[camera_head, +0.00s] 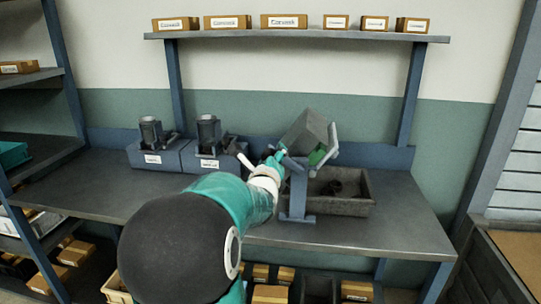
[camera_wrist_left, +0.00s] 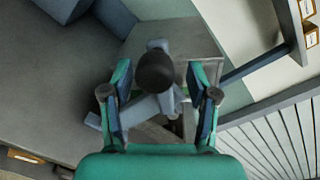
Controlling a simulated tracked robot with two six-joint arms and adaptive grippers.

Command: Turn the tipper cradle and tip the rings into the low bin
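The tipper cradle (camera_head: 306,131) is a grey box on a blue stand (camera_head: 297,205), tilted at the right part of the bench. The low bin (camera_head: 352,207) is a grey open tray right of and behind the stand. Dark rings (camera_head: 335,187) appear to lie in it, partly hidden by the stand. My left gripper (camera_head: 277,162) is at the cradle's near left side. In the left wrist view, my left gripper (camera_wrist_left: 162,85) has its fingers wide apart, with a dark round knob (camera_wrist_left: 156,72) on a grey bar between them, apparently clear of both fingers. My right gripper is out of view.
Two blue grinder-like units (camera_head: 210,157) with dark cylinders stand left of the cradle. A shelf (camera_head: 300,35) with several small boxes runs above the bench (camera_head: 380,235). The bench is clear at its right end. A rack (camera_head: 30,140) stands at the left.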

